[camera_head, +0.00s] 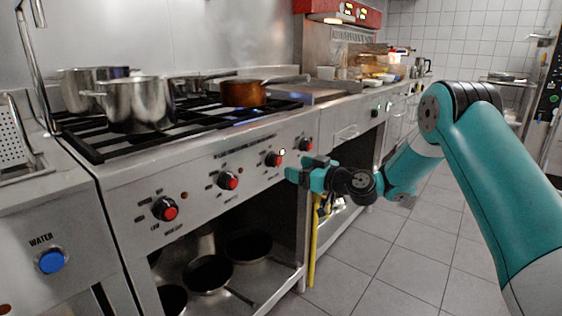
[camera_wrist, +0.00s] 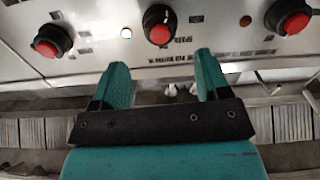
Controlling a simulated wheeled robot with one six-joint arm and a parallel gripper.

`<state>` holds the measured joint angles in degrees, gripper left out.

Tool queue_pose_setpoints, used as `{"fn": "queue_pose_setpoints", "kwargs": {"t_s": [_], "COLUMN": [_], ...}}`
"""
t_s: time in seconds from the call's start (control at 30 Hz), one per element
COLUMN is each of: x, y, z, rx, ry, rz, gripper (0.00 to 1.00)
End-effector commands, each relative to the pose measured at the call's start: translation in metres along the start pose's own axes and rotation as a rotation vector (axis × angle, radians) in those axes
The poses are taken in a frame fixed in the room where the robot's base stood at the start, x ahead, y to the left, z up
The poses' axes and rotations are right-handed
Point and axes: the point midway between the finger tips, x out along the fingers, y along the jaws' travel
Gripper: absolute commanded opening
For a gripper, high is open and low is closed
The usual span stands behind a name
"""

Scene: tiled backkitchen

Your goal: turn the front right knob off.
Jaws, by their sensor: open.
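The stove's front panel carries a row of red knobs. In the head view they are the leftmost knob (camera_head: 165,208), a second knob (camera_head: 228,181), a third knob (camera_head: 273,159) and the rightmost knob (camera_head: 305,145). A lit indicator (camera_head: 282,151) glows beside the third knob. I cannot read which knob is labelled front right. My gripper (camera_head: 300,171) is open and empty, close in front of the panel near the third and rightmost knobs. In the wrist view, a red knob (camera_wrist: 158,25) lies just beyond and between the open fingertips (camera_wrist: 163,66), apart from them, with a lit light beside it.
Steel pots (camera_head: 140,104) and a copper pan (camera_head: 243,93) stand on the stove's grates. Dark pans (camera_head: 208,274) lie on the open shelf below. A blue water knob (camera_head: 51,260) is at far left. The tiled floor (camera_head: 400,262) in front is clear.

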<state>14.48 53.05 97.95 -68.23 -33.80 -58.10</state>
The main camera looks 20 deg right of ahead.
Motion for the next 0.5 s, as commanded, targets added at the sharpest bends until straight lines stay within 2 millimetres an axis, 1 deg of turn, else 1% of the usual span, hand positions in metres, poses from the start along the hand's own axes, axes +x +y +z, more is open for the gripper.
{"fn": "queue_pose_setpoints", "kwargs": {"t_s": [0.03, 0.2, 0.33, 0.5], "x": [0.013, 0.043, 0.058, 0.065], "y": [-0.002, -0.001, 0.000, 0.000], "z": [-0.002, -0.001, 0.000, 0.000], "rx": [-0.003, -0.002, -0.001, 0.000], "ry": [0.003, 0.002, 0.001, 0.001], "rz": [-0.003, -0.002, -0.001, 0.000], "gripper": [0.69, 0.69, 0.69, 0.69]}}
